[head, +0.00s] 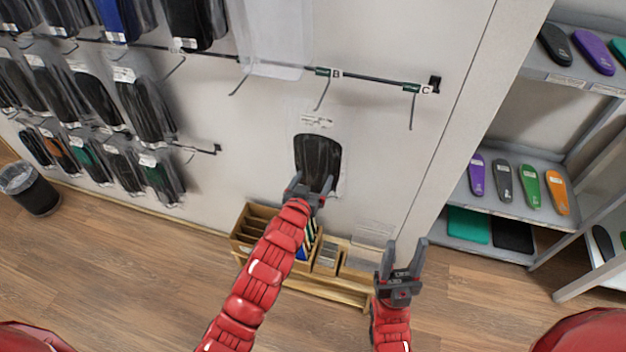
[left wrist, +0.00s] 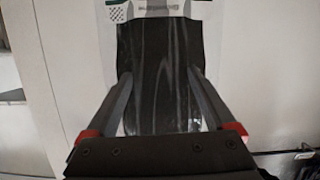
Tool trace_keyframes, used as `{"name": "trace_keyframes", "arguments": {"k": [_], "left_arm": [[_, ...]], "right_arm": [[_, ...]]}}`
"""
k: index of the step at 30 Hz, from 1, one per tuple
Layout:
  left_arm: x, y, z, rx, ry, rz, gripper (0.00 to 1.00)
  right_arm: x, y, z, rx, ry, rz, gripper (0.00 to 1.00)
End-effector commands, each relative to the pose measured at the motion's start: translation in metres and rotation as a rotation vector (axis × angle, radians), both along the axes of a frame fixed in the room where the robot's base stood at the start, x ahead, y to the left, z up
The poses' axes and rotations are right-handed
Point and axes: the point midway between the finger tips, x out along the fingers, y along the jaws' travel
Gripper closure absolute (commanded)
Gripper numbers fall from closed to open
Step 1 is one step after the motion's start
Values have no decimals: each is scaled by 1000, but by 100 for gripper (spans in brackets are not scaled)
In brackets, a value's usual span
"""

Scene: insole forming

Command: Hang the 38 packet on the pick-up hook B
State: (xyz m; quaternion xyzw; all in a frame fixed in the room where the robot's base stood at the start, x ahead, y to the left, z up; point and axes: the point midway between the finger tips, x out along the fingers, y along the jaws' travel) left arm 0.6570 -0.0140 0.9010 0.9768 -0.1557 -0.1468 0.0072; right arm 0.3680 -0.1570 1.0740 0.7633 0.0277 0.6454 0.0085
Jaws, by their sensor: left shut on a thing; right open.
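My left gripper (head: 309,192) is shut on a packet (head: 318,158) with black insoles and a pale header card at its top. It holds the packet upright in front of the wall, below the hook marked B (head: 322,92). A gap shows between the header and the hook in the head view. The packet fills the middle of the left wrist view (left wrist: 155,70), between the two fingers (left wrist: 158,110). The number on its card is too small to read. My right gripper (head: 402,262) is open and empty, low and to the right.
Hook C (head: 411,108) hangs at right on the same rail (head: 375,80). Another bare hook is left of B. Packets (head: 140,105) hang at the left. A wooden organizer (head: 262,215) stands below. Shelves (head: 500,190) with insoles are at the right.

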Motion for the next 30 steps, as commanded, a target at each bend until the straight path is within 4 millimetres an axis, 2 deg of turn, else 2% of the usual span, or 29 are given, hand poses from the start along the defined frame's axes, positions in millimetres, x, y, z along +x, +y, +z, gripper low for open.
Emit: {"name": "trace_keyframes", "arguments": {"k": [1,2,3,4,12,17,29,30], "left_arm": [[0,0,0,0,-1,0,71],[0,0,0,0,-1,0,10],[0,0,0,0,-1,0,3],[0,0,0,0,-1,0,0],[-1,0,0,0,-1,0,0],[-13,4,3,-1,-3,-1,0],[-79,27,22,-2,-3,0,0],[-88,29,30,-2,-2,-1,0]], "right_arm": [[0,0,0,0,0,0,50],[0,0,0,0,0,0,50],[0,0,0,0,0,0,50],[0,0,0,0,0,0,50],[0,0,-1,0,0,0,50],[0,0,-5,0,0,0,50],[0,0,-23,0,0,0,50],[0,0,-16,0,0,0,50]]}}
